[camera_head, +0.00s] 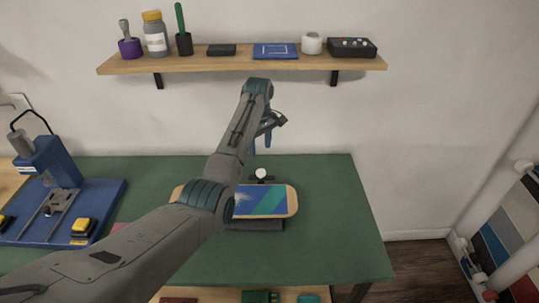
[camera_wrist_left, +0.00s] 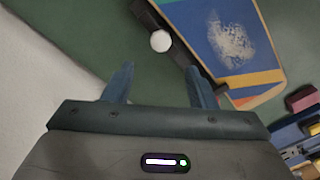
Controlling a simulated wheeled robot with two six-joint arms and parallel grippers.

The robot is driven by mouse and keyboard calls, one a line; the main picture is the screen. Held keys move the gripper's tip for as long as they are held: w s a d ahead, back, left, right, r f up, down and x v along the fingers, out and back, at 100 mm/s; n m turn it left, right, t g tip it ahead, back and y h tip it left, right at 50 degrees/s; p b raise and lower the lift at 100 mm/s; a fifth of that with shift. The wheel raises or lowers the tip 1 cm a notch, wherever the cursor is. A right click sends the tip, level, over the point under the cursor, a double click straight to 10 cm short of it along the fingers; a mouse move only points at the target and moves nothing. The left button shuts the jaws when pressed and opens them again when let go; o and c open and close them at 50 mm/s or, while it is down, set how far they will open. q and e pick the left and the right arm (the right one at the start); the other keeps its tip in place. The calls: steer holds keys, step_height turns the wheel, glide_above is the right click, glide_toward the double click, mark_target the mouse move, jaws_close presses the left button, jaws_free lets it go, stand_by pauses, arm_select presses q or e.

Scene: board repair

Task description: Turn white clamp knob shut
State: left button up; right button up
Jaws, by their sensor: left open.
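The white clamp knob (camera_head: 261,173) is a small round ball at the back edge of the board, on a dark clamp. It also shows in the left wrist view (camera_wrist_left: 160,41), ahead of my fingers. The board (camera_head: 270,199) is blue, green and orange with a pale scuffed patch, and lies over a dark stand (camera_head: 262,224). My left gripper (camera_head: 262,143) is open and empty, above and behind the knob. In the left wrist view its two blue fingers (camera_wrist_left: 160,88) are apart, and the knob lies beyond the gap between them, not touched. My right gripper does not show.
The green table (camera_head: 330,245) is clear to the right of the board. A blue machine (camera_head: 55,195) with yellow-topped parts stands at the left. A wooden shelf (camera_head: 215,65) with jars and boxes hangs on the wall above. My left arm hides part of the board.

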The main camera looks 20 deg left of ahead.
mark_target(261, 171)
arm_select(q)
steer(key=shift+s+f+p, duration=0.2)
steer(key=shift+f+p, duration=0.05)
steer(key=shift+f, duration=0.4)
steer(key=shift+s+f+p, duration=0.15)
steer(key=shift+f+p, duration=0.05)
steer(key=shift+f, duration=0.4)
step_height(261, 171, down, 4)
steer(key=shift+w+r+p, duration=0.15)
steer(key=shift+r+p, duration=0.1)
steer(key=shift+p, duration=0.05)
step_height(261, 171, down, 3)
steer(key=shift+w+f, duration=0.1)
steer(key=shift+f, duration=0.4)
steer(key=shift+c, duration=0.6)
steer(key=c, duration=0.9)
steer(key=shift+o, duration=0.2)
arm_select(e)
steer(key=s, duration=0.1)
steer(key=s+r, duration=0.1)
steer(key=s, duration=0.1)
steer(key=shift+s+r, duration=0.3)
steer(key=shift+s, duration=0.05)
